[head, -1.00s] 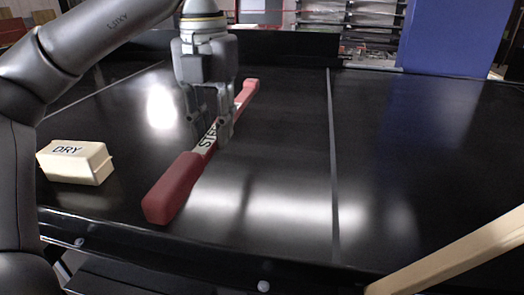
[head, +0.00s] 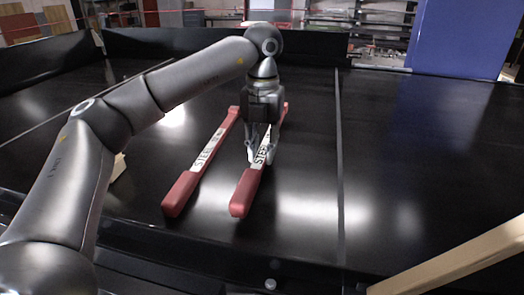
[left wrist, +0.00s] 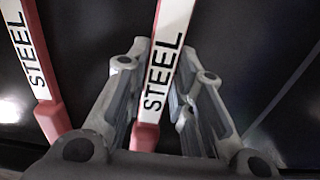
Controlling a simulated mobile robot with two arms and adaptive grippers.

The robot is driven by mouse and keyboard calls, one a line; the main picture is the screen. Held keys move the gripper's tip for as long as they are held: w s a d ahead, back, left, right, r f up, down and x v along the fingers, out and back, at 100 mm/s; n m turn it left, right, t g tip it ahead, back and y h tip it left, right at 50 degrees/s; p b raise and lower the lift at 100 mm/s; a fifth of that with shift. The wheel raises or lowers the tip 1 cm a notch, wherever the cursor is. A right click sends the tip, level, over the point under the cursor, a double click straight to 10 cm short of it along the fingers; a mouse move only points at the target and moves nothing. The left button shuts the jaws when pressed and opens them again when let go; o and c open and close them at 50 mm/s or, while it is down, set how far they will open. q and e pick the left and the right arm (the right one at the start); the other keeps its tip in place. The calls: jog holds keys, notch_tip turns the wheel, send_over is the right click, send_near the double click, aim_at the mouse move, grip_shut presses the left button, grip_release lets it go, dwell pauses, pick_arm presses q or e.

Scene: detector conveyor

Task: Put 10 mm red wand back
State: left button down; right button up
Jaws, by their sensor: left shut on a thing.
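Two long red wands with white labels marked STEEL are over the black conveyor, roughly parallel. The left wand (head: 180,194) lies on the belt and also shows at the left of the left wrist view (left wrist: 32,55). My left gripper (head: 262,156) is shut on the right wand (head: 244,192), around its white label. In the left wrist view this wand (left wrist: 165,60) runs between the two fingers. I cannot tell whether it touches the belt. The size on either label is too small to read. My right gripper is out of view.
A cream block (head: 118,166) is mostly hidden behind my left arm. A pale beam (head: 455,258) crosses the lower right corner. A thin seam (head: 340,170) runs along the black surface (head: 430,170), which is clear to its right. A blue panel (head: 460,38) stands behind.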

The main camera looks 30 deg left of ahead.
pick_arm(q)
jog(key=shift+f+p, duration=0.3)
jog(key=shift+f, duration=0.55)
jog(key=shift+s+f, duration=0.1)
jog(key=shift+f, duration=0.15)
jog(key=c, duration=1.3)
grip_release()
jog(key=shift+o, duration=0.2)
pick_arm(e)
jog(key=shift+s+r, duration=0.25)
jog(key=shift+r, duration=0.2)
pick_arm(q)
jog(key=shift+r, duration=0.45)
notch_tip(320, 180, up, 5)
jog(key=shift+r+b, duration=0.1)
jog(key=shift+b, duration=0.9)
notch_tip(320, 180, up, 6)
jog(key=shift+r+p, duration=0.15)
jog(key=shift+p, duration=0.2)
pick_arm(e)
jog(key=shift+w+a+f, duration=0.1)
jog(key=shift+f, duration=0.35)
